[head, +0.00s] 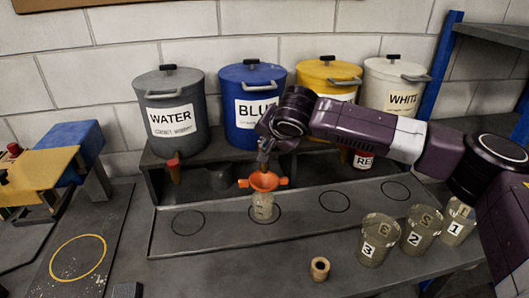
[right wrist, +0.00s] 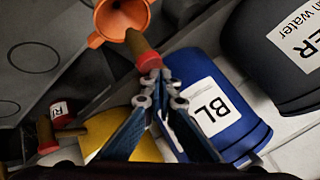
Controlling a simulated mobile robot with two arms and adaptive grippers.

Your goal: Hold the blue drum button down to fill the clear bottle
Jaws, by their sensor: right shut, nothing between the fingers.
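The blue drum (head: 235,82) stands in the row of drums on the raised shelf; it also shows in the right wrist view (right wrist: 185,68). The clear bottle (head: 263,207) stands upright in a marked circle on the tray, below the blue drum. An orange funnel (head: 264,181) sits in its mouth and also shows in the right wrist view (right wrist: 121,18). My right gripper (head: 264,158) is shut and empty. Its tips are at the red button (right wrist: 149,61) of the tap above the funnel; contact is hard to tell. My left gripper is out of view.
The grey water drum (head: 172,92) stands left, the yellow (head: 322,72) and white (head: 393,80) drums right. Numbered cups (head: 378,240) stand front right near a small brown ring (head: 319,268). A yellow and blue machine (head: 50,165) is at left.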

